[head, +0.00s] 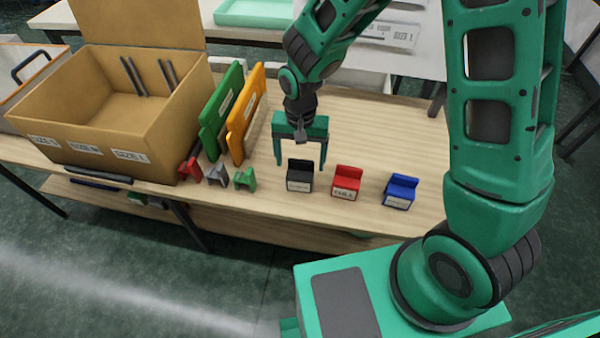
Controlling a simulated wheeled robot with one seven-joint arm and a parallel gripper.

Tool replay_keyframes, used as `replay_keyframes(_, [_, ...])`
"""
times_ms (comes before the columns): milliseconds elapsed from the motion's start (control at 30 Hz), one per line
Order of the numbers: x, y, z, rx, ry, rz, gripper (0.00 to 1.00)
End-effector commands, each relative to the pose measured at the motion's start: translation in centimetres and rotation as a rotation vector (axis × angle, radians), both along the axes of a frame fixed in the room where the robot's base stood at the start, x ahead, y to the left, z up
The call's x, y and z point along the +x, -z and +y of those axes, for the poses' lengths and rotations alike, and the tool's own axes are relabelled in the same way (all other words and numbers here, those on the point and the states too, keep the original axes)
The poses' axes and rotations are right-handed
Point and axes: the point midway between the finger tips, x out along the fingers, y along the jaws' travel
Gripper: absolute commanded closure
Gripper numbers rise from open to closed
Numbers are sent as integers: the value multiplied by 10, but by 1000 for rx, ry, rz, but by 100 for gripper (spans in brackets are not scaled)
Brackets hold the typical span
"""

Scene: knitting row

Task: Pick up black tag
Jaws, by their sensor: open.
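The black tag (299,176) is a small dark block with a white label on its front, standing on the wooden table (365,125) near its front edge. My gripper (299,165) is open and points down at the black tag. Its two green fingers appear to left and right of the tag's upper part. I cannot tell from this view whether they touch it or how far down they reach. The tag rests on the table and its label faces the front.
A red tag (346,181) and a blue tag (399,191) stand to the right. Small red (189,168), grey (216,175) and green (244,179) pieces are to the left. Green (220,112) and orange (246,115) panels stand behind, beside a cardboard box (165,125).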

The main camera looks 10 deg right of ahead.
Motion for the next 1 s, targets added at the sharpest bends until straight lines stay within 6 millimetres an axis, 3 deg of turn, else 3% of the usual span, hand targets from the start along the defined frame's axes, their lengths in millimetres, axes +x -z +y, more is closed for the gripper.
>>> replay_keyframes(500, [-5, 51, 0, 0, -1, 2, 20])
replay_keyframes(767, [-4, 54, 0, 0, -1, 0, 20])
replay_keyframes(800, [-4, 54, 0, 0, -1, 0, 22])
replay_keyframes(967, [-4, 54, 0, 0, -1, 0, 60])
replay_keyframes(1000, [-4, 54, 0, 0, -1, 0, 64])
